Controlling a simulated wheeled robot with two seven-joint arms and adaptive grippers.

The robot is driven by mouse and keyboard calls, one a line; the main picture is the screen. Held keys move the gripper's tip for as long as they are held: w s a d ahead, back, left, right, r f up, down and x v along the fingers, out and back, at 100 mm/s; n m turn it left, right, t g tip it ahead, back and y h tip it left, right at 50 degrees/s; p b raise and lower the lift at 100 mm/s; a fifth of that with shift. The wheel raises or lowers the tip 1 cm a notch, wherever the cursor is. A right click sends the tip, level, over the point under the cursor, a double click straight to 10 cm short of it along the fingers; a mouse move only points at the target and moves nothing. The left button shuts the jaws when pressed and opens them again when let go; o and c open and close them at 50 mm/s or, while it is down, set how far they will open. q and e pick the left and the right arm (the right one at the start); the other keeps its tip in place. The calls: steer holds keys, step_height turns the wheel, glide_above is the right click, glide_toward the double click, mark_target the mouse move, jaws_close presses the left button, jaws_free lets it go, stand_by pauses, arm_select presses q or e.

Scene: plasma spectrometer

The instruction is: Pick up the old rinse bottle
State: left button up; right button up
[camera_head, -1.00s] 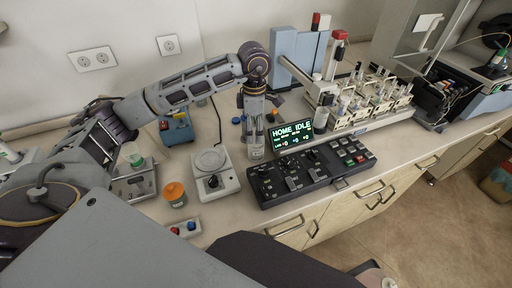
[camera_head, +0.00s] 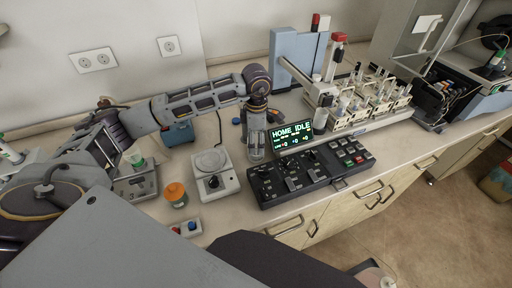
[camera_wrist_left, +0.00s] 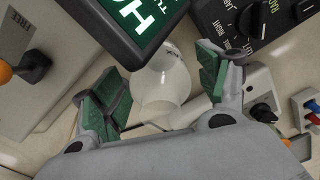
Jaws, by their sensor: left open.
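A whitish, translucent bottle (camera_wrist_left: 163,80) shows in the left wrist view, below the display. It looks like the rinse bottle, but no label on it is readable. My left gripper (camera_wrist_left: 158,88) is open, with one green-padded finger on each side of the bottle. I cannot tell whether either finger touches it. In the head view my left gripper (camera_head: 255,152) points down just behind the black control panel, and the bottle is hidden there.
The lit display (camera_head: 291,135) stands close to the gripper, above the control panel (camera_head: 310,174). A white plate device (camera_head: 214,174) is to the left. An orange-capped jar (camera_head: 176,195) and a red-and-blue button box (camera_head: 187,230) sit near the front edge. A sample rack (camera_head: 365,105) is at right.

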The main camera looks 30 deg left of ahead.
arm_select(q)
steer(key=shift+f, duration=0.3)
arm_select(e)
steer(key=shift+s+a, duration=0.5)
steer(key=shift+s, duration=0.05)
arm_select(q)
steer(key=shift+c, duration=0.2)
